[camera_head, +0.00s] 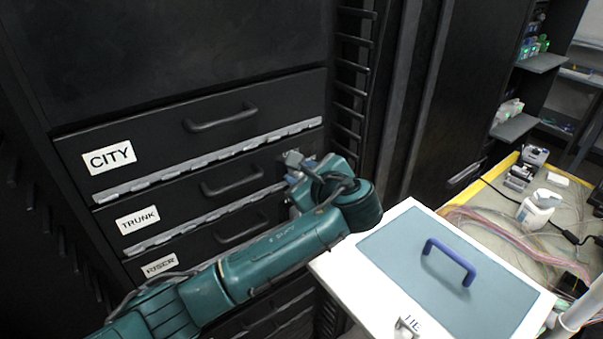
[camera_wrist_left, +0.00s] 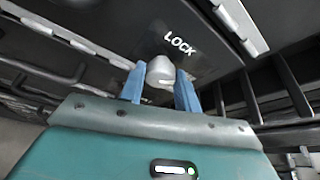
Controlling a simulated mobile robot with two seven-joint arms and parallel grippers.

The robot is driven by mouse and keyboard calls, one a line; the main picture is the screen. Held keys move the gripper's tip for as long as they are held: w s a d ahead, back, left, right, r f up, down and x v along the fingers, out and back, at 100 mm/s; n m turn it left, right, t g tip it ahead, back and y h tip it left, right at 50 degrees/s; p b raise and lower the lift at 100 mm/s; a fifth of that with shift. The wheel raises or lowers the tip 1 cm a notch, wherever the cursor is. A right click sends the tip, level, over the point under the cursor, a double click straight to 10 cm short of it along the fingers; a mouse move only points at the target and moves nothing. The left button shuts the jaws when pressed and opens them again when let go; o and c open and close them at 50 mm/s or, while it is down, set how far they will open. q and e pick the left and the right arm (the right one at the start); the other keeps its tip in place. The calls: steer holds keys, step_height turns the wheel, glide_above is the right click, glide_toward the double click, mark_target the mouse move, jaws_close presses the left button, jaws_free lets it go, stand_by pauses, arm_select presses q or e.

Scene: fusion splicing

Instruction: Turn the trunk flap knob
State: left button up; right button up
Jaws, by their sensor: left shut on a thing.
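The trunk flap (camera_head: 232,181) is the middle black drawer front in the head view, with a white TRUNK label (camera_head: 137,219) at its left and a black handle. My left gripper (camera_head: 300,167) is at the right end of this flap, and its arm hides part of the panel. In the left wrist view, a pale grey knob (camera_wrist_left: 160,70) sits between the two blue fingers of my left gripper (camera_wrist_left: 160,88), which is shut on it. The word LOCK (camera_wrist_left: 180,44) is printed on the dark panel beside the knob. My right gripper is not in view.
The CITY flap (camera_head: 220,118) is above and the RISER flap (camera_head: 240,231) below, both with handles. A white box with a blue-handled lid (camera_head: 385,262) stands right of my arm. A yellow-edged bench (camera_head: 470,195) with cables and bottles is farther right.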

arm_select(q)
steer(key=shift+s+f+n+t+h, duration=0.15)
steer(key=shift+n+t+h, duration=0.35)
steer(key=shift+n, duration=0.7)
steer(key=n+b, duration=0.1)
steer(key=n+t+b, duration=0.1)
steer(key=shift+a+f+n+h, duration=0.1)
steer(key=shift+f+n+h, duration=0.15)
steer(key=shift+n+h, duration=0.05)
steer(key=shift+n+t+b, duration=0.5)
steer(key=shift+n+b, duration=0.1)
steer(key=shift+b, duration=0.2)
steer(key=shift+n+t+b, duration=0.4)
steer(key=shift+n+b, duration=0.6)
steer(key=shift+b, duration=0.1)
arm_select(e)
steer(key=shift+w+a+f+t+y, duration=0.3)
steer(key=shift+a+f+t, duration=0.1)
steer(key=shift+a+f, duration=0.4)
arm_select(q)
steer(key=shift+r, duration=0.1)
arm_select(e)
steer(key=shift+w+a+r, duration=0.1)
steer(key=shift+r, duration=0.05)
arm_select(q)
steer(key=o, duration=1)
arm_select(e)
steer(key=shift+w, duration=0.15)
